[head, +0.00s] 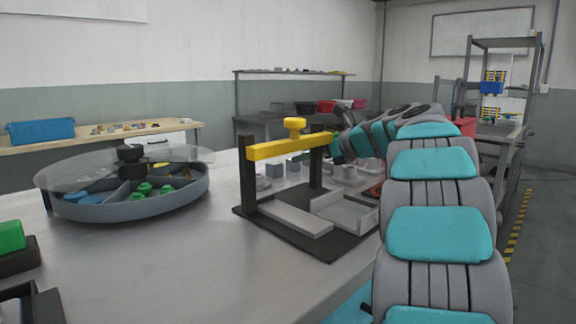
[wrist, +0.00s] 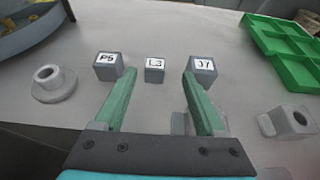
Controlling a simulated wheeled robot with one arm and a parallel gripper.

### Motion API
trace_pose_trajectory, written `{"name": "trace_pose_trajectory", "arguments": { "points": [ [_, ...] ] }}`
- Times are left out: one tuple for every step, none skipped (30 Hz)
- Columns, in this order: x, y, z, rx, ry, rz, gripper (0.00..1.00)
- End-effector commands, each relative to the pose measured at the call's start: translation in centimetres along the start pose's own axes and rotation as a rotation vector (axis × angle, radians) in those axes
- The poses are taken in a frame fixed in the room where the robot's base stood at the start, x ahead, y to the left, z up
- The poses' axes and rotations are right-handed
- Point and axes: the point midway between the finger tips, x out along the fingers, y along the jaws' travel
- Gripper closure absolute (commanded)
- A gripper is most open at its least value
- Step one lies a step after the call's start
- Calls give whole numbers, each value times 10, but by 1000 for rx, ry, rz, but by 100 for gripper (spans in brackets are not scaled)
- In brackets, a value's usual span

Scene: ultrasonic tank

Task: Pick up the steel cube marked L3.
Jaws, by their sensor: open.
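The steel cube marked L3 (wrist: 154,71) sits on the grey table in the wrist view, label up, between two larger grey cubes. The cube marked P5 (wrist: 108,67) is on its left and the cube marked J7 (wrist: 202,70) on its right, with gaps between. My gripper (wrist: 159,82) is open and empty, its two green fingers pointing toward the cubes. L3 appears beyond and between the fingertips; the right fingertip overlaps the near side of J7. In the head view my gripper is largely hidden behind the yellow beam, and the labels cannot be read.
A flanged grey part (wrist: 52,82) lies left, a holed block (wrist: 288,121) right, and a green compartment tray (wrist: 285,42) far right. In the head view, a yellow-beamed frame (head: 285,147) stands in front of the cubes, and a round divided tank (head: 128,208) stands left.

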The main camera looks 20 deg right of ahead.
Motion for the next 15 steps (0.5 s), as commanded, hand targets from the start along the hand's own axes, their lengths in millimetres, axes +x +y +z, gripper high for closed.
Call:
{"name": "trace_pose_trajectory", "arguments": {
  "points": [
    [6,0,0,0,1,0,28],
    [9,0,-1,-1,1,0,28],
    [13,0,-1,-1,0,-1,28],
    [15,0,0,-1,0,-1,28],
    [18,0,0,-1,0,-1,28],
    [21,1,-1,-2,1,-2,28],
    [23,2,-1,-2,1,-3,28],
    [26,2,-1,-2,0,-3,28],
    [31,3,-1,-2,1,-4,28],
    [36,4,-1,-2,1,-4,28],
    [40,5,-1,-3,2,-4,28],
    [44,6,-1,-3,0,-4,28],
    [48,7,-1,-3,1,-4,28],
    [52,6,-1,-4,0,-4,28],
    [57,6,0,-4,0,-4,28]
  ]
}}
